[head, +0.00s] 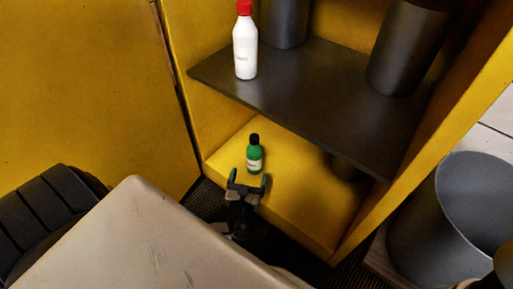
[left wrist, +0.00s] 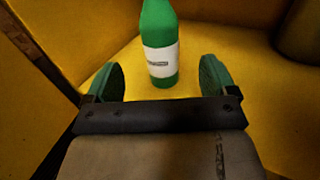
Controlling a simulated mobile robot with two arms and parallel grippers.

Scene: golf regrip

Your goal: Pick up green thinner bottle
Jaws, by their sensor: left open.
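The green thinner bottle (head: 255,155) has a black cap and a white label. It stands upright on the yellow bottom of the cabinet in the head view. In the left wrist view the bottle (left wrist: 160,45) stands just beyond my fingertips, roughly centred between them; its top is cut off. My left gripper (head: 247,183) is open and empty, right in front of the bottle. Its two green-padded fingers (left wrist: 160,78) show apart in the left wrist view. My right gripper is not in view.
A dark shelf (head: 320,105) hangs above the bottle. It bears a white bottle with a red cap (head: 245,45) and dark cylinders (head: 408,50). A dark cylindrical thing (head: 346,168) stands right of the green bottle. A grey bin (head: 450,215) stands at the right.

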